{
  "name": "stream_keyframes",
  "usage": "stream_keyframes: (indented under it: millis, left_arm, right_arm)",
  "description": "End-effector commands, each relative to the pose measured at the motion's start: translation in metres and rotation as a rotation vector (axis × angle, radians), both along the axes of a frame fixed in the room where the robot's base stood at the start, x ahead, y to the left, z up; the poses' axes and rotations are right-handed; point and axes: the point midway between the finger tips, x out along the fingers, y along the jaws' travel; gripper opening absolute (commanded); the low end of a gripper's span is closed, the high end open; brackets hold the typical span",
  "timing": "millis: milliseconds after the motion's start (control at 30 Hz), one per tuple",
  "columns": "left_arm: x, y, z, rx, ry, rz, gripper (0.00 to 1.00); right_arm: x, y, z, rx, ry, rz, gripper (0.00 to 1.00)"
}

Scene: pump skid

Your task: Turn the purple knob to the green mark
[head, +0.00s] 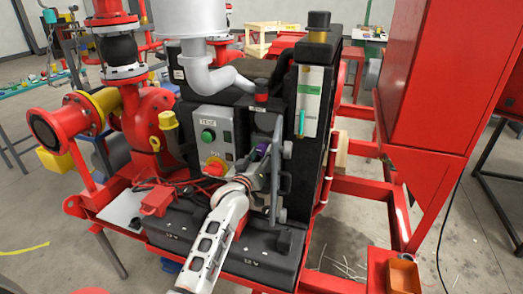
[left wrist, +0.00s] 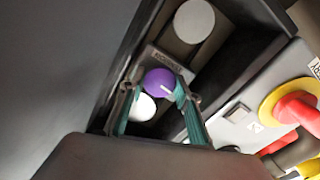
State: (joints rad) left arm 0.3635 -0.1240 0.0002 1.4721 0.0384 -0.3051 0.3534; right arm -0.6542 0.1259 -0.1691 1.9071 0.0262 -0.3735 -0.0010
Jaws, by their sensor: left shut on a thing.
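In the head view the purple knob (head: 262,147) is a small patch, partly hidden by my left gripper (head: 261,158), which is at the front of the black cabinet. I cannot make out the green mark around the knob in either view. My right gripper is not in view.
White round parts sit above (left wrist: 194,20) and below the knob. A grey control box with a green button (head: 208,135) and a red knob on yellow (head: 215,167) is just left of my gripper. A grey vertical handle (head: 278,165) stands close on the right.

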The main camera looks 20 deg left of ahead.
Motion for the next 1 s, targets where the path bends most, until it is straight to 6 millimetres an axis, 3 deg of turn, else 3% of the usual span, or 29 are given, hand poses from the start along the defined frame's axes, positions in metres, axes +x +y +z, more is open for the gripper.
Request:
stream_keyframes:
  millis: [300, 800, 833, 867, 1000]
  left_arm:
    - [-0.0001, -0.0005, -0.0009, -0.104, 0.004, 0.000, 0.11]
    - [0.0000, -0.0002, -0.0007, -0.116, 0.005, 0.000, 0.11]
    - [0.0000, -0.0002, -0.0007, -0.116, 0.005, 0.000, 0.40]
    - [0.0000, -0.0002, -0.0007, -0.116, 0.005, 0.000, 0.48]
    - [0.0000, -0.0002, -0.0003, -0.116, 0.005, 0.000, 0.50]
  right_arm:
    - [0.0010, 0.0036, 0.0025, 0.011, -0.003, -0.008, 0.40]
    - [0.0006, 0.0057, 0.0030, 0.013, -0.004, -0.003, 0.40]
    - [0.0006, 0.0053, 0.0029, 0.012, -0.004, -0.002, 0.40]
    - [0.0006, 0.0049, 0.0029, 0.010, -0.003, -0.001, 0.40]
    - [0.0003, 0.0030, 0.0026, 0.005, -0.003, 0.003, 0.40]
